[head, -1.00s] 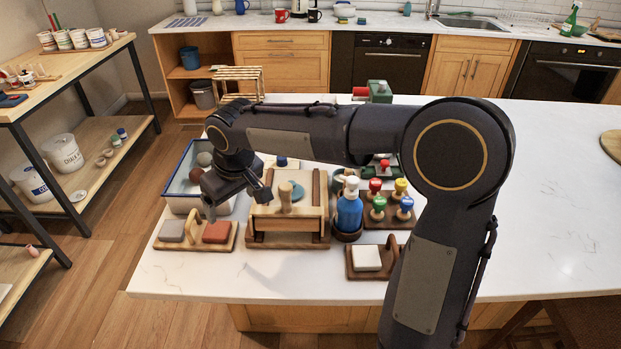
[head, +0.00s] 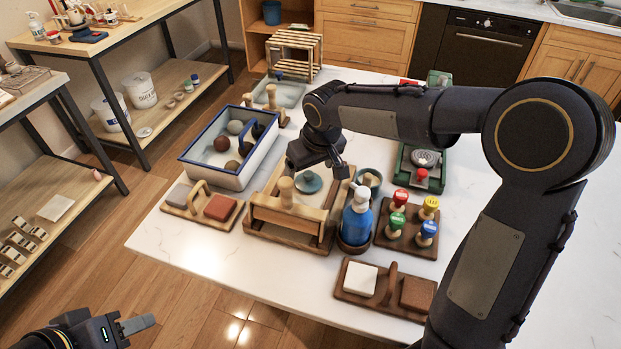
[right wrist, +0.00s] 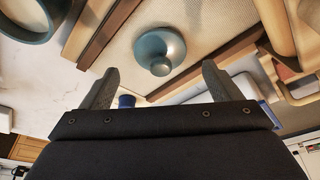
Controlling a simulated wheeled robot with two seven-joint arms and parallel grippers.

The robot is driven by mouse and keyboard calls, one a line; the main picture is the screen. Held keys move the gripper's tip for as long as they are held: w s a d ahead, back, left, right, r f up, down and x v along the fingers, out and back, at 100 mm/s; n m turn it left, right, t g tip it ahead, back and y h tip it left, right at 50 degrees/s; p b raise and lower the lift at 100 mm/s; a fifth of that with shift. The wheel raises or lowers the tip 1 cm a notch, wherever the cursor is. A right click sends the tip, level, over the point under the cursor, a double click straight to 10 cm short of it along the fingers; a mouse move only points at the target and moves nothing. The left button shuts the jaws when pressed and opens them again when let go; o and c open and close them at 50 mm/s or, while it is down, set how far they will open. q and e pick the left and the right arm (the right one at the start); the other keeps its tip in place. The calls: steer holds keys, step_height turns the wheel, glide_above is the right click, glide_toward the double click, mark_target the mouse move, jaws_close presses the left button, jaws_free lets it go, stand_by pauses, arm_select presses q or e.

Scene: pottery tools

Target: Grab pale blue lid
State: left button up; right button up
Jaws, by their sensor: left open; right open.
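The pale blue lid (head: 309,182), round with a small knob, lies on the light mesh panel of a wooden frame (head: 290,228) on the counter. My right gripper (head: 340,168) is open and empty, above the frame just behind and right of the lid. In the right wrist view the lid (right wrist: 160,48) shows beyond the gap between my two spread fingers (right wrist: 158,82), apart from both. My left gripper (head: 138,325) is open and empty at the lower left, away from the counter.
A blue bottle (head: 356,217) and a wooden stamp rack (head: 405,240) stand right of the frame. A blue-rimmed tray (head: 215,172) with balls is at its left. A wooden-handled block (head: 285,190) stands close beside the lid. The counter's front left is clear.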

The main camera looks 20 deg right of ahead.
steer(key=shift+x, duration=1.4)
steer(key=c, duration=1)
